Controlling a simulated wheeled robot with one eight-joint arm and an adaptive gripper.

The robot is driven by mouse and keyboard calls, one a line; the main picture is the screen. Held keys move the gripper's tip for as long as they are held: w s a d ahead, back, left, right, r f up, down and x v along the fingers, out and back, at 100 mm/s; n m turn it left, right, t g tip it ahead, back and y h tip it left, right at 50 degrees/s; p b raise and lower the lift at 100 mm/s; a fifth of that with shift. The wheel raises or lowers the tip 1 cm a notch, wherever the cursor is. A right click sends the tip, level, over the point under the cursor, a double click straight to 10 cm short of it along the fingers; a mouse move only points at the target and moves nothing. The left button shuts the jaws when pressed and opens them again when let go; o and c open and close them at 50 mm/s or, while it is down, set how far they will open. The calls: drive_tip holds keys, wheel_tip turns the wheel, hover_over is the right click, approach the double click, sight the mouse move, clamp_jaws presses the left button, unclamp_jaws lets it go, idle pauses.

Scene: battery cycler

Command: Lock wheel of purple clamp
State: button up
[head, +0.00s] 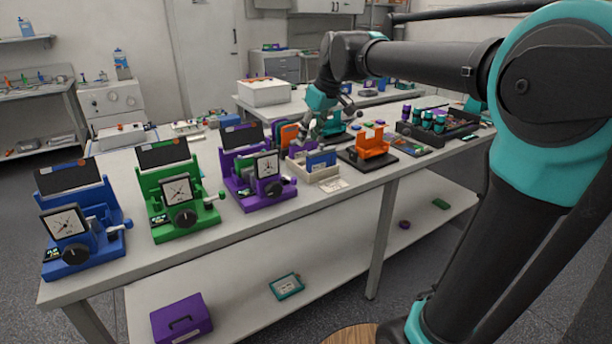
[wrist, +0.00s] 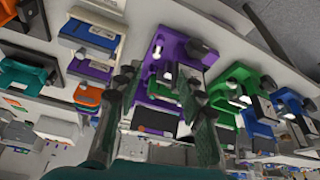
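The purple clamp (head: 258,200) stands on the long bench, right of the green one. It has a dial face, a dark tilted panel behind, a black round wheel (head: 273,188) at its front and a pale lever at its right side. In the wrist view the purple clamp (wrist: 176,43) appears upside down, with the black wheel (wrist: 201,49) near the top. My gripper (head: 312,138) is above the bench, behind and right of the purple clamp. In the wrist view my gripper (wrist: 158,95) has its fingers apart, with nothing held between them. The wheel's lock state cannot be told.
A green clamp (head: 183,222) and a blue clamp (head: 82,258) stand to the left. A pale tray with a blue block (head: 321,160) and an orange holder (head: 372,142) stand to the right. The bench's front strip is mostly clear.

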sight(294, 178)
drive_tip(key=x, duration=1.7)
drive_tip(key=shift+d+f, duration=0.1)
drive_tip(key=shift+f, duration=0.05)
drive_tip(key=shift+c, duration=0.3)
clamp_jaws()
